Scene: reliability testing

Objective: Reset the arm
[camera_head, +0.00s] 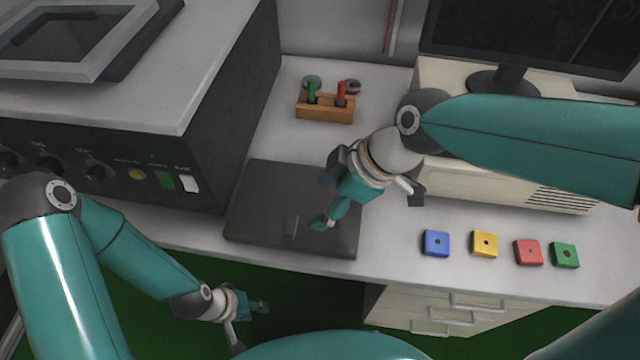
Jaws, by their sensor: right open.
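My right gripper (366,208) hangs from the arm coming in from the right. It is open and empty, with one teal finger over the right part of a dark flat pad (255,205). My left gripper (250,326) is low in the view, in front of the bench edge and above the green floor. It appears to hold nothing; its jaw opening is not clear. Both arms are bent at the elbow.
Blue (436,243), yellow (484,243), red (528,252) and green (564,255) square blocks lie on the right bench. A wooden holder (325,108) stands at the back. A large dark instrument (200,150) fills the left; a beige unit (500,180) and monitor (540,30) stand right.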

